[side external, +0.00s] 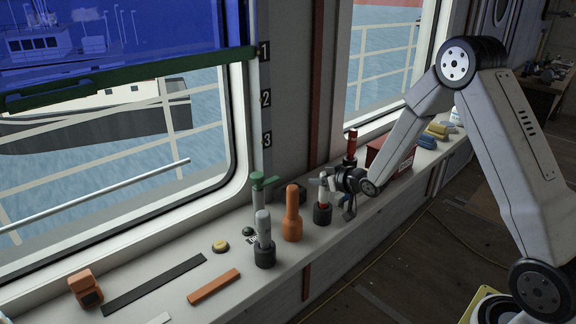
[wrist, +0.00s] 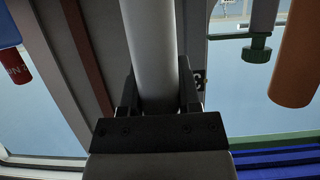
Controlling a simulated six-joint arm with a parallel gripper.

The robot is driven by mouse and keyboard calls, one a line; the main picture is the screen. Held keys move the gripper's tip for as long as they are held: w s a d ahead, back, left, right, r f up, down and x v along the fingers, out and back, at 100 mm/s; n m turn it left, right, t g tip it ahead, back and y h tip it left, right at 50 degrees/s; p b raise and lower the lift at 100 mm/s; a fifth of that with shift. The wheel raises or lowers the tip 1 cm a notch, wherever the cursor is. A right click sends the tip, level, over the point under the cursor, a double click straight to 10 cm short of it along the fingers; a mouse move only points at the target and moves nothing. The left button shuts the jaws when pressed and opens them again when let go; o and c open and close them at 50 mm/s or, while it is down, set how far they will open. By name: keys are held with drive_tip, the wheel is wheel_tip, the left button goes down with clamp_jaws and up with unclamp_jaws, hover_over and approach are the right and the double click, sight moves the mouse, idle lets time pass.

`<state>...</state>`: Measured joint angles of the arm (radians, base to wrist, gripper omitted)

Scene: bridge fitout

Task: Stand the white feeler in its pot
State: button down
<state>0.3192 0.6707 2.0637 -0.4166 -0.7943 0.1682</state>
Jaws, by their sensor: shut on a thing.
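My gripper (side external: 328,184) is shut on the white feeler (side external: 323,192), a pale upright rod. In the wrist view the feeler (wrist: 152,50) rises between the two dark fingers (wrist: 158,98). In the side view its lower end meets a short dark pot (side external: 322,214) on the sill. The feeler looks about upright over or in this pot; I cannot tell how deep its end sits. The pot is out of sight in the wrist view.
An orange cylinder (side external: 292,212) stands close to the left. A grey rod in a dark pot (side external: 264,254) and a green-topped post (side external: 259,183) are further left. A red-handled piece (side external: 351,146) and a red box (side external: 388,157) stand to the right. The front sill edge is near.

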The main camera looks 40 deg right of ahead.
drive_tip(key=shift+f, duration=0.2)
idle(0.5)
drive_tip(key=shift+c, duration=1.2)
unclamp_jaws()
drive_tip(key=shift+s, duration=0.1)
drive_tip(key=v, duration=0.7)
drive_tip(key=shift+s, duration=0.35)
drive_tip(key=shift+a+r, duration=0.1)
drive_tip(key=shift+r, duration=0.05)
drive_tip(key=s+a+g, duration=0.5)
drive_tip(key=s+a, duration=0.1)
drive_tip(key=s, duration=0.2)
drive_tip(key=s+a+f+g, duration=0.1)
drive_tip(key=s+a+g, duration=0.4)
drive_tip(key=s, duration=0.4)
drive_tip(key=shift+a+g, duration=0.4)
